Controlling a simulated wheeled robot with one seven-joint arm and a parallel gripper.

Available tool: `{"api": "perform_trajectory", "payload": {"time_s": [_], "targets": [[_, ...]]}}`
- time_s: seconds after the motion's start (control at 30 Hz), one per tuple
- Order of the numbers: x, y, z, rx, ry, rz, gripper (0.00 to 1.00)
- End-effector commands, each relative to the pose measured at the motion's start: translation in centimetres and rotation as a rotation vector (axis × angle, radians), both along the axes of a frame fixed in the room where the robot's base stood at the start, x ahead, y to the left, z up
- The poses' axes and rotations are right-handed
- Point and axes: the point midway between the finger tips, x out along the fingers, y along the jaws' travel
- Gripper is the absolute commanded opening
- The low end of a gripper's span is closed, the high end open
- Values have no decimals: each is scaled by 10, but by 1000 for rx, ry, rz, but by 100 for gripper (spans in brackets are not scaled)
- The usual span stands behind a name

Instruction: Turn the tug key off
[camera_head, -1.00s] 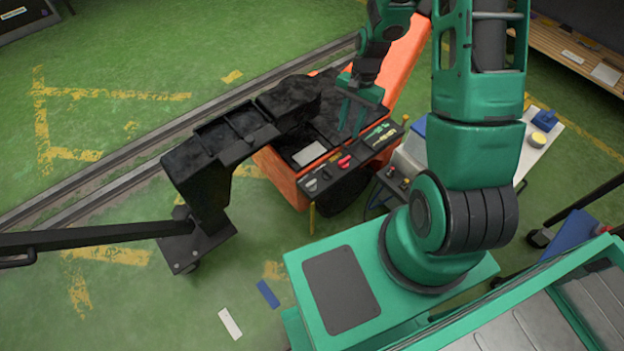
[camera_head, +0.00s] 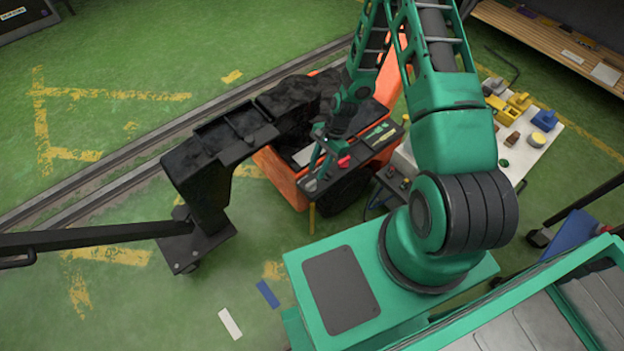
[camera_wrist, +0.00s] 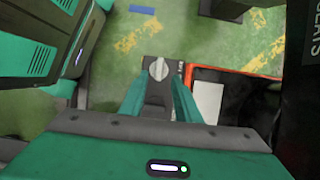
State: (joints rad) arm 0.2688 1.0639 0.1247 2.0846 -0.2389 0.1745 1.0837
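The tug (camera_head: 282,182) is the orange vehicle with a dark control panel (camera_head: 347,174) along its near edge. A pale grey knob, which looks like the tug key (camera_wrist: 158,68), shows in the wrist view on a dark plate. It lies between and just beyond my fingertips, and I cannot tell whether they touch it. My gripper (camera_wrist: 159,84) is open, with a finger on each side of the knob's line. In the head view my gripper (camera_head: 318,168) is over the left end of the panel and partly covers the controls there.
A red knob (camera_head: 344,161) sits close to the right of my gripper on the panel. A black armature (camera_head: 215,150) stands to the left. A white table (camera_head: 520,155) with several small parts is at the right. Green floor is open in front of the tug.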

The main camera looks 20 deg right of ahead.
Motion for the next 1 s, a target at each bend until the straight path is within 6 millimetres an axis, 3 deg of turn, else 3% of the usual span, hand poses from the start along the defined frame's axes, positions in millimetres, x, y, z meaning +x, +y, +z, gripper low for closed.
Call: {"api": "perform_trajectory", "payload": {"time_s": [0.1, 0.33, 0.8, 0.93, 1.0], "targets": [[-4, 8, -21, 0, 3, 1, 30], [-7, 19, -47, 1, 2, 2, 30], [-7, 22, -57, 0, 0, 0, 30], [-7, 22, -57, 0, 0, 0, 0], [-7, 22, -57, 0, 0, 0, 0]]}}
